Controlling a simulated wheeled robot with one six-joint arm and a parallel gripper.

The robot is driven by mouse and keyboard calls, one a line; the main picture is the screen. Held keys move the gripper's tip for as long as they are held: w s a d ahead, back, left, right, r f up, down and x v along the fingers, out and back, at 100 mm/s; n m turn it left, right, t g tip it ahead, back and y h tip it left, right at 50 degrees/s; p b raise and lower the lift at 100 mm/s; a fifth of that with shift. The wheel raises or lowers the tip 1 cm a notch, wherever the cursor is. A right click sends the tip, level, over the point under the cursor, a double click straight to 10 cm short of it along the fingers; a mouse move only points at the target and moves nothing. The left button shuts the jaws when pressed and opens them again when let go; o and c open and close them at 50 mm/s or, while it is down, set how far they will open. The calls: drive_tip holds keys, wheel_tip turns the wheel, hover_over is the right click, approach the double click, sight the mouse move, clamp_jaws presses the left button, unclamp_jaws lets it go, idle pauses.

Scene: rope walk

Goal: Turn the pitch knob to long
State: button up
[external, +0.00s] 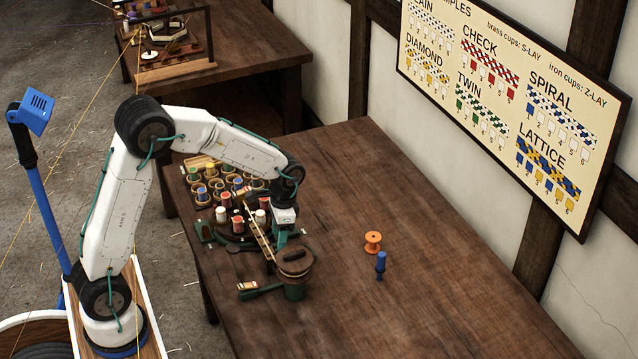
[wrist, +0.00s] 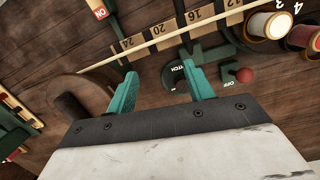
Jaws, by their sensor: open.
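The pitch knob's dark round plate (wrist: 174,76), with part of the word "PITCH" showing, is in the wrist view between my fingertips, close to the right one. The right finger covers part of it. I cannot read its setting or see a "long" mark. My gripper (wrist: 160,70) has its two teal fingers apart, with nothing visibly held between them. In the external view my gripper (external: 284,236) points down over the rope machine on the table, just behind the round wooden tub. The knob cannot be made out in that view.
A numbered scale (wrist: 172,30) and a thin pale rod lie ahead of the fingers. A red-balled lever (wrist: 243,75) marked "OFF" is right of the knob. The tub (external: 295,263) stands close by. An orange spool (external: 373,238) and blue peg (external: 380,264) stand on the open right side.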

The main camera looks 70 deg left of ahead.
drive_tip(key=m+t, duration=0.1)
hover_over(300, 242)
drive_tip(key=d, duration=0.1)
drive_tip(key=shift+s+d+f, duration=0.15)
drive_tip(key=shift+s+f, duration=0.15)
drive_tip(key=shift+s, duration=0.1)
drive_tip(key=shift+w+r+m+t, duration=0.1)
drive_tip(key=shift+w+m+t, duration=0.2)
drive_tip(key=shift+m, duration=0.1)
wheel_tip(300, 242, down, 8)
drive_tip(key=shift+r, duration=0.2)
drive_tip(key=shift+c, duration=0.3)
drive_tip(key=c, duration=0.9)
